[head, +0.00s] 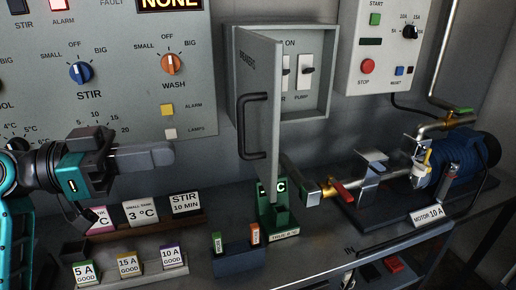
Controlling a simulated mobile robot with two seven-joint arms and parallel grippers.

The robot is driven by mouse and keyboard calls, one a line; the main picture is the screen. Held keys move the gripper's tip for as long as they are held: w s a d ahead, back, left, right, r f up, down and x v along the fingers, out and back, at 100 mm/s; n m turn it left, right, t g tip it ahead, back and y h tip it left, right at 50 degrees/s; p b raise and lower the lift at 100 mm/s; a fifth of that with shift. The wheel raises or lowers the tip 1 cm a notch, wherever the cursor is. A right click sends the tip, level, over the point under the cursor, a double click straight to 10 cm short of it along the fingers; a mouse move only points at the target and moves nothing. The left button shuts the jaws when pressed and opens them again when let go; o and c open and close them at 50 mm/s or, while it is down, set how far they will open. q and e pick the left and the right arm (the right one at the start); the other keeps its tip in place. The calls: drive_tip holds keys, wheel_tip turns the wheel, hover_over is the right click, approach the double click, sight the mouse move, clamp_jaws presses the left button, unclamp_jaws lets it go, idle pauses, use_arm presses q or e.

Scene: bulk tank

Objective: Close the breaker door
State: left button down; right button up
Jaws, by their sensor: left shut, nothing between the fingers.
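The grey breaker door (262,100) stands open, swung out from the breaker box (323,70) on the back wall. Its black handle (246,126) is on the face turned to the left. Inside the box, white switches (306,76) show, one labelled PUMP; the door hides part of the inside. My left gripper (172,153) is shut and empty, left of the door and pointing right toward it, with a clear gap to the handle. My right gripper is not in view.
Below the door stand a green holder (277,217) and a dark block with fuses (238,258). Label cards (141,212) stand under my left gripper. A blue motor (466,160) with pipes and a red-handled valve (343,193) occupies the right bench.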

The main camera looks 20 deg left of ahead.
sight(270, 140)
use_arm(q)
drive_tip(key=p+x, duration=0.2)
drive_tip(key=x, duration=1)
drive_tip(key=shift+w+r, duration=0.1)
drive_tip(key=shift+w+d, duration=0.35)
drive_tip(key=shift+d, duration=0.25)
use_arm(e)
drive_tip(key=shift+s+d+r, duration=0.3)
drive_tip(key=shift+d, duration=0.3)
use_arm(q)
drive_tip(key=shift+w+d, duration=0.1)
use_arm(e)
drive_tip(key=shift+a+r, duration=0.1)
